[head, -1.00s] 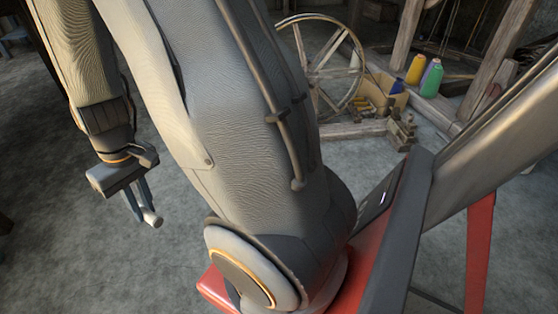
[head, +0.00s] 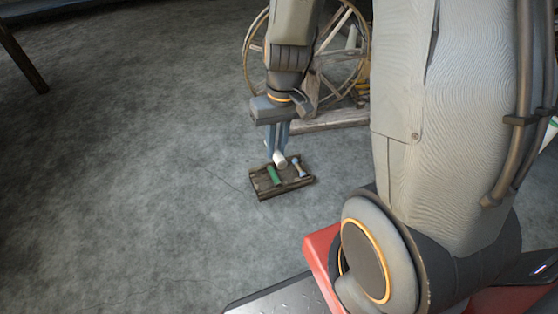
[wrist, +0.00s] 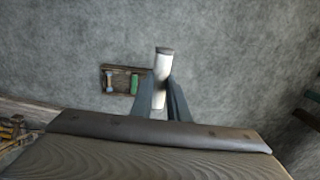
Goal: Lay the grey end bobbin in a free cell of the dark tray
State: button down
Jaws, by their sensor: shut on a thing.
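My gripper (head: 278,145) is shut on the end bobbin (head: 279,160), a pale whitish-grey cylinder. In the wrist view the bobbin (wrist: 161,66) sticks out past the fingertips, and its far end is dark grey. The dark wooden tray (head: 290,189) lies on the floor below my gripper. It holds a green bobbin (head: 273,176) and a pale bobbin with a bluish part (head: 298,168). A bare strip shows between these two. In the wrist view the tray (wrist: 122,83) is left of the held bobbin, which appears above the floor, clear of the tray.
A wooden spinning wheel (head: 335,50) stands behind the tray, with a low timber beam (head: 325,120) on the floor nearer to it. The grey floor (head: 130,170) left of the tray is open. A dark wooden leg (head: 22,55) stands at the far left.

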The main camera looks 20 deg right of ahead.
jog(key=w+f+b, duration=0.2)
jog(key=w+f, duration=0.7)
jog(key=f, duration=0.2)
jog(key=h+b, duration=0.1)
jog(key=b, duration=0.2)
send_near(262, 182)
notch_tip(262, 182, down, 2)
jog(key=b, duration=0.3)
jog(key=shift+a+f, duration=0.1)
jog(key=shift+f, duration=0.15)
jog(key=shift+f+b, duration=0.35)
jog(key=shift+f, duration=1.3)
jog(key=c, duration=1.6)
grip_release()
